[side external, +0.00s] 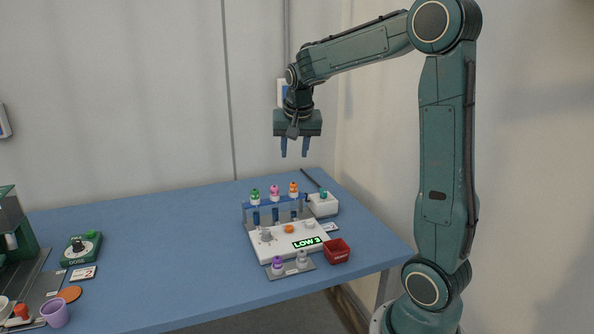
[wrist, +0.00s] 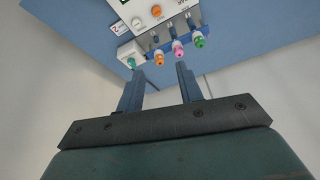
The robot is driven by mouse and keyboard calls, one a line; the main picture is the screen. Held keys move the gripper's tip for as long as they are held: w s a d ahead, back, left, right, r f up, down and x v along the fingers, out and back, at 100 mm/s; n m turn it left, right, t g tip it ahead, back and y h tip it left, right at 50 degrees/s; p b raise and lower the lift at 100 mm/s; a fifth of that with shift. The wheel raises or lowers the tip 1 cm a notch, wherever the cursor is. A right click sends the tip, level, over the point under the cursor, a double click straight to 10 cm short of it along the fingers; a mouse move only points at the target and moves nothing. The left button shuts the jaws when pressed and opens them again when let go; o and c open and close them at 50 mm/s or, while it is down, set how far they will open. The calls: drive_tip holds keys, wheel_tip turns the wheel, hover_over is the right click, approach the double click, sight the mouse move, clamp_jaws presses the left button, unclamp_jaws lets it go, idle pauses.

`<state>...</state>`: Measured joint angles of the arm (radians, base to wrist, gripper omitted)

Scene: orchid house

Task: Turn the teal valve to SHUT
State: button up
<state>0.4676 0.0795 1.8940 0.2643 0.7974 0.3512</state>
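The teal valve (side external: 323,194) is a small teal knob on top of a white box (side external: 322,207) at the back right of the blue table. In the wrist view the teal valve (wrist: 131,62) shows near the tip of the left finger, on the white box (wrist: 131,51). Its setting is too small to read. My gripper (side external: 295,150) is high above the table, pointing down, behind and to the left of the valve in the side view. In the wrist view my gripper (wrist: 158,72) has its fingers apart with nothing between them.
A rack (side external: 292,214) of tubes with green, pink and orange caps stands left of the valve box. A white device (side external: 270,249) with a "LOW 3" display and a red bin (side external: 336,251) are in front. A green dial box (side external: 81,249) and purple cup (side external: 54,313) stand left. The table's middle is clear.

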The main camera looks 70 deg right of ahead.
idle(0.3)
drive_tip(key=n+g+y, duration=0.2)
drive_tip(key=g+y, duration=0.1)
drive_tip(key=y, duration=0.1)
hover_over(324, 191)
wheel_tip(324, 191, down, 8)
drive_tip(key=shift+f, duration=0.25)
wheel_tip(324, 191, down, 14)
drive_tip(key=shift+r, duration=0.25)
clamp_jaws()
